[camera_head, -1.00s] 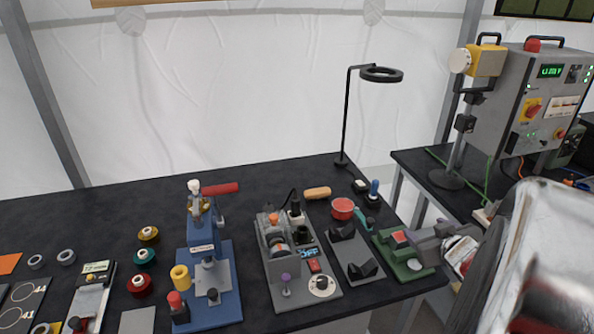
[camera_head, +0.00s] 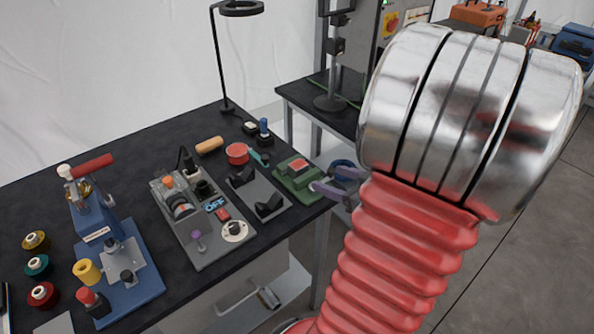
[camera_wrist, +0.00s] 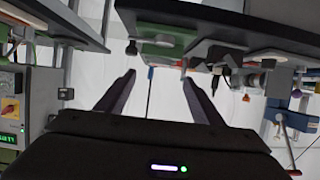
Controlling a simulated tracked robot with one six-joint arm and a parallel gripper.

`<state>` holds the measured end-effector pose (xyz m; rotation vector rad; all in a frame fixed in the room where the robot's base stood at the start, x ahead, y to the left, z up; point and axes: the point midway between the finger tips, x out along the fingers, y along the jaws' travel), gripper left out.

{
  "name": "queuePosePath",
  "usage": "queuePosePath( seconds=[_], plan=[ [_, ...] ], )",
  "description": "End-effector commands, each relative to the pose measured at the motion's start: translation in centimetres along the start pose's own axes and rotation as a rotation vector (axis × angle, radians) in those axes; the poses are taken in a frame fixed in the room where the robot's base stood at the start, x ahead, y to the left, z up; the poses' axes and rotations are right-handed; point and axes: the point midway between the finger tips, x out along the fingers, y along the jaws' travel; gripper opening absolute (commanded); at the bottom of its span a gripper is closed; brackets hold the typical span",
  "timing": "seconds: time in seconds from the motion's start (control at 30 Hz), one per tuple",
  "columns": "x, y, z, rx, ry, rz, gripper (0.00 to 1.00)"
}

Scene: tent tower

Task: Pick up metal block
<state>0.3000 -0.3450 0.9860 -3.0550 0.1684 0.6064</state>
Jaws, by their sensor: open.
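I cannot surely pick out the metal block. The green fixture (camera_head: 299,181) with a red-topped piece sits at the table's right corner in the head view. Green also shows beyond my fingertips in the wrist view (camera_wrist: 160,48). My gripper (camera_wrist: 160,74) is open, with two dark fingers apart and nothing held between them. In the head view my gripper (camera_head: 330,178) is just right of the green fixture, partly hidden by my arm. Whether it touches the fixture I cannot tell.
A grey plate with black V-shaped pieces (camera_head: 258,194) and a grey machine (camera_head: 190,222) stand left of the fixture. A blue press (camera_head: 122,274) is further left. A black lamp (camera_head: 217,60) stands behind. A second table (camera_head: 300,92) is at the back right.

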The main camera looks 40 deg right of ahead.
Motion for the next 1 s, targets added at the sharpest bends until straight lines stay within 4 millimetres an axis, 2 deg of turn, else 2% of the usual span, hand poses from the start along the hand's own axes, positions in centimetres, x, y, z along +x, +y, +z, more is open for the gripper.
queuePosePath(
  seconds=[0.17,0.7,0.83,1.0],
  plan=[
    [1.2,0.0,0.0,-0.001,-0.001,-0.002,0.61],
    [7.4,-0.1,0.0,-0.001,-0.001,-0.002,0.61],
    [8.4,-0.1,0.0,0.0,-0.001,-0.001,0.61],
    [8.6,0.0,0.0,0.0,0.0,0.001,0.61]
  ],
)
